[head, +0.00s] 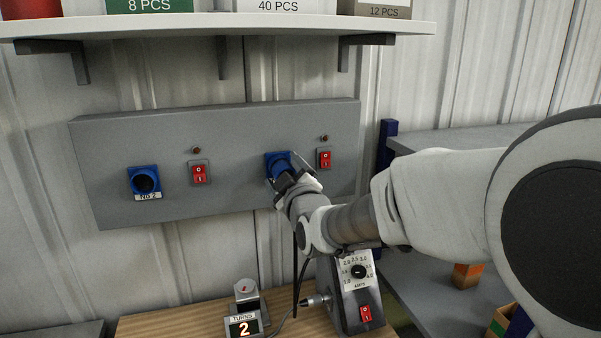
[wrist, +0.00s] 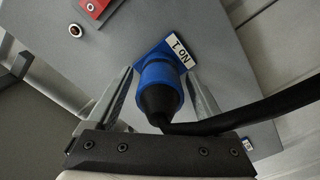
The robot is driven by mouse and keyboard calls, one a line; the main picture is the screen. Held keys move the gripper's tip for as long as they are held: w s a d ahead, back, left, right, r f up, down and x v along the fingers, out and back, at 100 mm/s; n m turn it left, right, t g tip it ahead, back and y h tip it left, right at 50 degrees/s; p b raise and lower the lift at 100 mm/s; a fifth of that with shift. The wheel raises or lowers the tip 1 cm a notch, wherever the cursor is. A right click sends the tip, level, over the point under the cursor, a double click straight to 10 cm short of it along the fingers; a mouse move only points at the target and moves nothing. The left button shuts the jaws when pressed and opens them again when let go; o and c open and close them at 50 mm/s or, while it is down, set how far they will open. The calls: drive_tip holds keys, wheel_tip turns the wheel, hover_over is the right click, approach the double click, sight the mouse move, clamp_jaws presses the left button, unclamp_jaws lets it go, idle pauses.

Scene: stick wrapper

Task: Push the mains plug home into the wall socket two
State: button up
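The mains plug (wrist: 161,85), a blue collar with a black tapering back and black cable, is at the blue right-hand socket (head: 274,158). In the wrist view that socket's plate (wrist: 181,43) is labelled NO 1. The plug's front meets the socket; how deep it sits is hidden. My gripper (wrist: 160,74) has one finger on each side of the plug, very close to the collar; whether they touch it I cannot tell. In the head view my gripper hides most of the plug. The socket labelled NO 2 (head: 145,183) is at the left and is empty.
Both sockets are on a grey wall panel (head: 100,140), each beside a red rocker switch (head: 199,174). A shelf (head: 200,27) with boxes overhangs the panel. Below, a wooden bench (head: 185,322) holds a TURNS counter (head: 243,325) showing 2 and a grey dial unit (head: 357,290).

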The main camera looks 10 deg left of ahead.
drive_tip(key=shift+s+d+b, duration=0.15)
drive_tip(key=shift+s+b, duration=0.1)
drive_tip(key=shift+b, duration=0.1)
drive_tip(key=shift+s+d, duration=0.15)
drive_tip(key=shift+s, duration=0.1)
clamp_jaws()
idle(0.5)
drive_tip(key=shift+b, duration=0.3)
drive_tip(key=shift+b+v, duration=0.6)
drive_tip(key=shift+v, duration=0.65)
drive_tip(key=shift+s+d, duration=0.15)
drive_tip(key=shift+s, duration=0.05)
